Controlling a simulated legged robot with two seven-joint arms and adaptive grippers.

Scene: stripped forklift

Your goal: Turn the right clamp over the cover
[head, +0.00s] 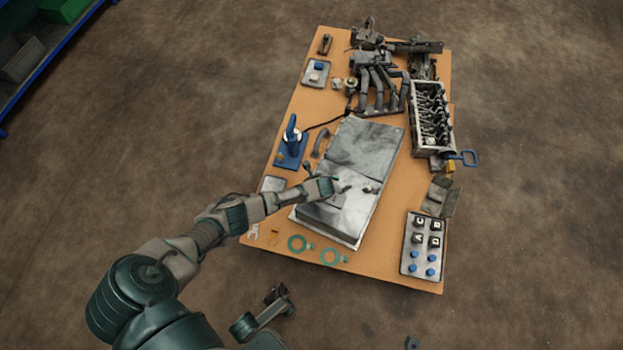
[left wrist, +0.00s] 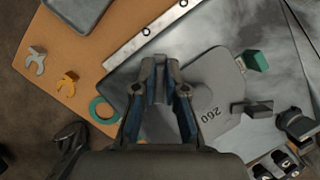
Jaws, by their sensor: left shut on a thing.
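The grey cover (left wrist: 212,90), a plate marked 260, lies over the metal housing (head: 350,208) in the left wrist view. My left gripper (head: 333,187) is low over the housing; in the left wrist view its fingers (left wrist: 160,72) are closed in, with the cover's grey showing between them. It appears shut on the cover, though the contact is partly hidden. A green-tipped clamp (left wrist: 255,61) and a dark clamp (left wrist: 250,107) sit at the cover's far edge. I cannot tell how each is turned. My right gripper (head: 280,296) is off the table's front edge, apart from the clamps.
A blue-handled tool stand (head: 291,150) is left of the housing. A tray of lettered blocks and blue pegs (head: 424,244) is at right. Engine parts (head: 432,115) crowd the back.

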